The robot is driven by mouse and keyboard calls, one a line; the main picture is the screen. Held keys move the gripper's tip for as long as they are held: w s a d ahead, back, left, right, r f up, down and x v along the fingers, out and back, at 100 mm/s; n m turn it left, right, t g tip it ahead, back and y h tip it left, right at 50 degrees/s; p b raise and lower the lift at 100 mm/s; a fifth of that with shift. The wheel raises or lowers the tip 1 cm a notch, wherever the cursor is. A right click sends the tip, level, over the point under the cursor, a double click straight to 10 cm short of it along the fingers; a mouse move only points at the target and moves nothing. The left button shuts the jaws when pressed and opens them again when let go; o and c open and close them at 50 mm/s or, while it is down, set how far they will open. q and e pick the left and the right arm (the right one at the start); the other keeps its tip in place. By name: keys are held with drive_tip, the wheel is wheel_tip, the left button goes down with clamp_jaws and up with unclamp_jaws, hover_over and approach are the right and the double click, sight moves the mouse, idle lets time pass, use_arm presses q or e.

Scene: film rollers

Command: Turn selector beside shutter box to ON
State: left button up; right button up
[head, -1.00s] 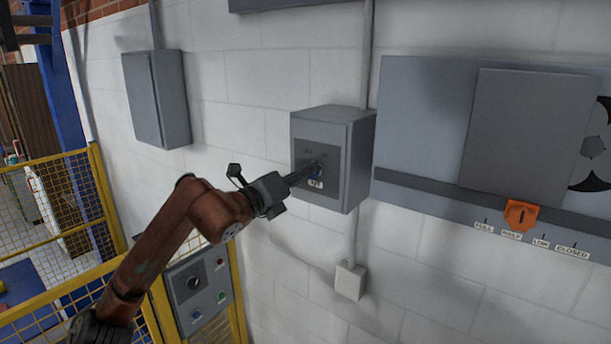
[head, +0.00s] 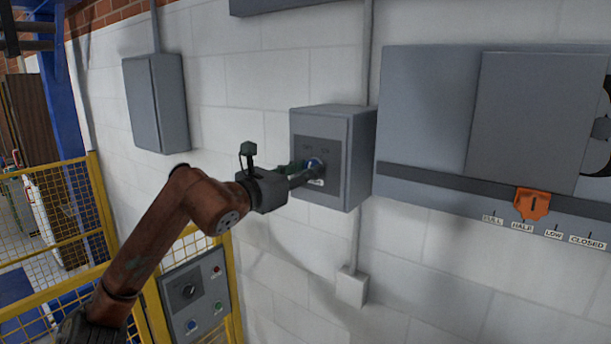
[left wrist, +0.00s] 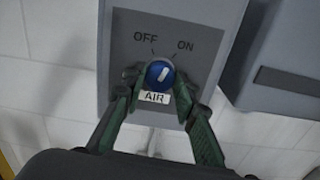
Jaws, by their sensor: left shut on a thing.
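The selector is a round blue knob (left wrist: 158,74) with a white mark, above an AIR label (left wrist: 153,97) and below the words OFF and ON. The white mark leans up and right, roughly toward the ON tick. In the head view the knob (head: 313,166) is on the front of a grey box (head: 359,160) on the wall. My left gripper (head: 303,173) reaches it from the left. In the left wrist view its green fingers (left wrist: 158,84) are shut on the knob, one on each side. My right gripper is out of view.
A larger grey panel (head: 427,120) with an orange lever (head: 531,204) and FULL, HALF, LOW and CLOSED labels stands right of the box. A control panel (head: 197,296) and yellow fence (head: 101,215) are at lower left. A small white box (head: 352,288) is below.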

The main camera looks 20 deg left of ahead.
use_arm(q)
drive_tip(key=shift+m, duration=1.2)
drive_tip(key=o, duration=1.2)
drive_tip(key=shift+c, duration=0.2)
drive_tip(key=shift+s, duration=0.1)
drive_tip(key=v, duration=1.1)
drive_tip(key=shift+s+a, duration=0.15)
drive_tip(key=shift+s, duration=0.25)
